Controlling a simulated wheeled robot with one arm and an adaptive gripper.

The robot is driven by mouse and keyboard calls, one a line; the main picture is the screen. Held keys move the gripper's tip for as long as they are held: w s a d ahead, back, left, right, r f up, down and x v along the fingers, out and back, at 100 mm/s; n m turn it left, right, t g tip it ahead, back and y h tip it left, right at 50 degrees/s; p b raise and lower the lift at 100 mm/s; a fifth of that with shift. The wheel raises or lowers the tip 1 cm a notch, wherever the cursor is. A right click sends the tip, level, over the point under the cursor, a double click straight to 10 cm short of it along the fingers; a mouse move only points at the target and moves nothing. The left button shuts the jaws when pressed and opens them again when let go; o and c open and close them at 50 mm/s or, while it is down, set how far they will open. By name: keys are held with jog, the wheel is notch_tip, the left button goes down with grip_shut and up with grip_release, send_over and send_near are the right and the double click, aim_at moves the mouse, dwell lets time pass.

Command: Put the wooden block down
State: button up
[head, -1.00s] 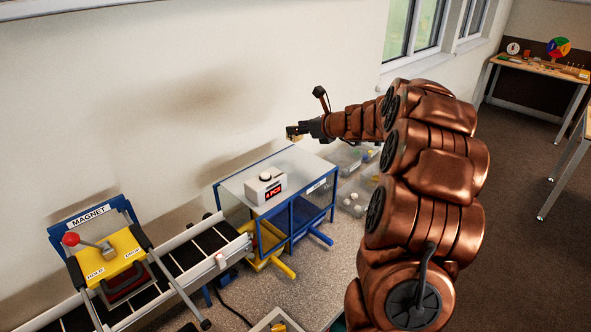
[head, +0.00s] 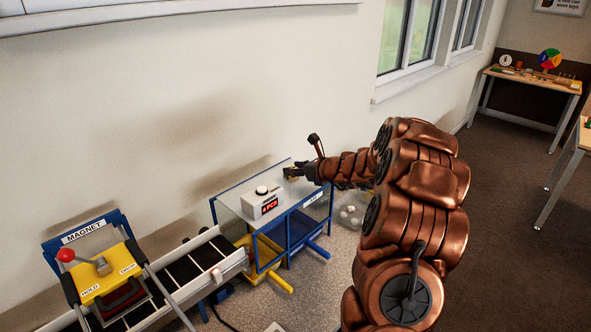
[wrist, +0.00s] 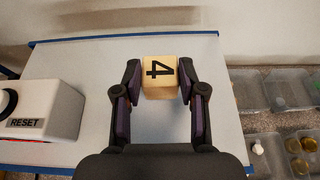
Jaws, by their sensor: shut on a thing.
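The wooden block (wrist: 160,78) is a pale cube with a black 4 on its upper face. In the wrist view it sits between the two fingers of my gripper (wrist: 160,88), which is shut on it. In the head view my gripper (head: 294,172) is over the back right part of the blue-framed unit's grey top (head: 238,198). The block is small there and mostly hidden by the fingers. I cannot tell whether the block touches the top.
A white counter box (head: 262,203) with a red display stands on the same top, left of my gripper; its RESET label (wrist: 25,123) shows in the wrist view. Clear bins (wrist: 285,90) lie to the right. The MAGNET station (head: 100,270) and conveyor (head: 190,268) are at left.

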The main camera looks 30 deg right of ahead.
jog(key=shift+f, duration=0.15)
jog(key=o, duration=1)
jog(key=shift+o, duration=0.2)
jog(key=shift+s+r, duration=0.2)
jog(key=b+v, duration=0.2)
jog(key=v, duration=0.9)
jog(key=shift+s, duration=0.3)
